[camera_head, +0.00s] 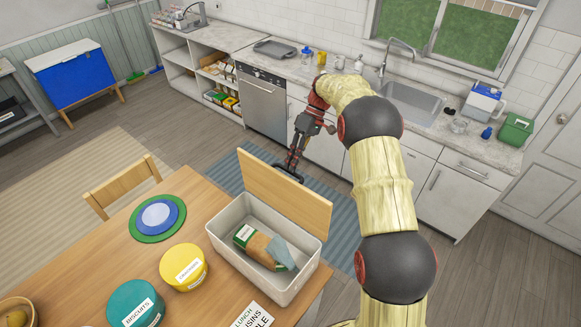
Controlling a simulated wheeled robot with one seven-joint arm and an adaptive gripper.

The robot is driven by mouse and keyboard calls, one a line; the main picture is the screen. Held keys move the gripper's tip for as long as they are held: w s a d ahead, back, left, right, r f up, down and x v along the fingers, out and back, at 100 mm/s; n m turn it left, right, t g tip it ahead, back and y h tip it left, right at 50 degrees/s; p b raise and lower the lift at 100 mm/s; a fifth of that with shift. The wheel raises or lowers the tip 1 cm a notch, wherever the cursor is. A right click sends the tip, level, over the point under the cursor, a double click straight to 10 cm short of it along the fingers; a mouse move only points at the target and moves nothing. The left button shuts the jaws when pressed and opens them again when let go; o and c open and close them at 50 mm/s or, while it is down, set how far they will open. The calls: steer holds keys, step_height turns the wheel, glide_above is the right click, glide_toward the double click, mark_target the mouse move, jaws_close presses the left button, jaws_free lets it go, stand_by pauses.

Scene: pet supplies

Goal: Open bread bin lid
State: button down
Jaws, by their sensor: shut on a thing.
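The bread bin (216,240) is a cream box near the right end of the wooden table. Its wooden lid (284,196) stands raised and roughly upright along the bin's far edge. A wrapped loaf (254,243) and a grey-blue cloth-like item (281,252) lie inside the bin. My gripper (288,172) reaches down behind the lid, at its upper edge. It is shut on the lid, though the exact contact is small and partly hidden by the lid.
A yellow tin (184,267), a teal biscuit tin (136,304), stacked plates (158,217) and a printed card (253,316) are on the table (98,247). A chair (127,183) stands at its far side. A striped rug (331,226) covers the floor before the counter.

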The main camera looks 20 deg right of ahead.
steer(key=shift+s+d+f, duration=0.1)
steer(key=shift+d+f, duration=0.1)
steer(key=shift+f, duration=0.55)
steer(key=shift+s+d+f, duration=0.1)
steer(key=shift+d+f, duration=0.05)
steer(key=shift+f, duration=0.55)
steer(key=c, duration=2.3)
jaws_free()
steer(key=shift+a, duration=0.15)
steer(key=shift+o, duration=1.3)
steer(key=shift+w+a+r, duration=0.1)
steer(key=shift+w+a, duration=0.05)
steer(key=shift+w, duration=0.3)
steer(key=shift+o, duration=1)
steer(key=shift+s+r, duration=0.3)
steer(key=v, duration=1.2)
steer(key=shift+w, duration=0.4)
steer(key=shift+f, duration=0.1)
